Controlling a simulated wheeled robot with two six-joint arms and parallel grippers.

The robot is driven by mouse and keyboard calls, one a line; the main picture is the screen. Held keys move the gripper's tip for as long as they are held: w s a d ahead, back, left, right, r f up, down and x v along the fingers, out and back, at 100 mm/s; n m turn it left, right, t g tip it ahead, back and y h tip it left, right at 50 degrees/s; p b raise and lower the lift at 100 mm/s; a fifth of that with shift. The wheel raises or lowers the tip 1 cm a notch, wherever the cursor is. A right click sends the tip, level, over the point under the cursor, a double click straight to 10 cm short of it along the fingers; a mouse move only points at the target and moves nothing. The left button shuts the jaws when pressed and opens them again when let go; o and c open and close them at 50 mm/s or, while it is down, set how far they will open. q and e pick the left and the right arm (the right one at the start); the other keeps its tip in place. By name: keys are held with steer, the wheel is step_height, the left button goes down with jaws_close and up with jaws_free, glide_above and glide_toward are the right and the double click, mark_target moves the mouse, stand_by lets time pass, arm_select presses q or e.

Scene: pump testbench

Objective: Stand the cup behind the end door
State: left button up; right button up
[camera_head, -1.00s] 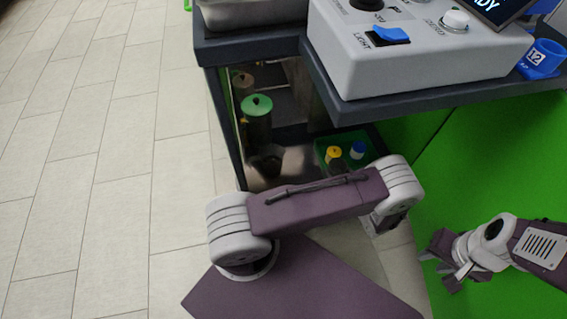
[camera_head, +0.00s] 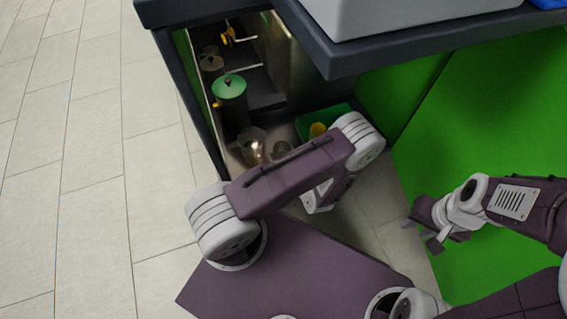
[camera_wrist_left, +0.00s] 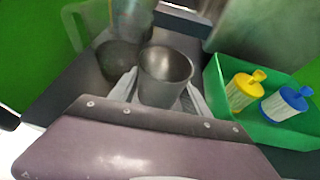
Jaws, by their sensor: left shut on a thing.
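A grey metal cup (camera_wrist_left: 165,72) stands upright between the fingers of my left gripper (camera_wrist_left: 163,92) in the left wrist view. The fingers are shut on it, one at each side. In the head view the cup (camera_head: 282,149) shows low inside the cabinet, just beyond my left arm, which hides the left gripper. My right gripper (camera_head: 424,233) is outside the cabinet, in front of the green panel, its fingers apart and empty. I cannot tell which panel is the end door.
A clear jug (camera_wrist_left: 112,35) stands close to the left of the cup. A green tray (camera_wrist_left: 293,131) with yellow-topped and blue-topped containers is at its right. A green-lidded canister (camera_head: 229,98) stands deeper in the cabinet. The worktop (camera_head: 400,48) overhangs the opening.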

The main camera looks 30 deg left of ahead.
arm_select(q)
step_height(320, 180, down, 4)
steer(key=b, duration=0.4)
steer(key=shift+f, duration=0.25)
steer(key=shift+r, duration=0.3)
steer(key=shift+f, duration=0.15)
steer(key=o, duration=1.5)
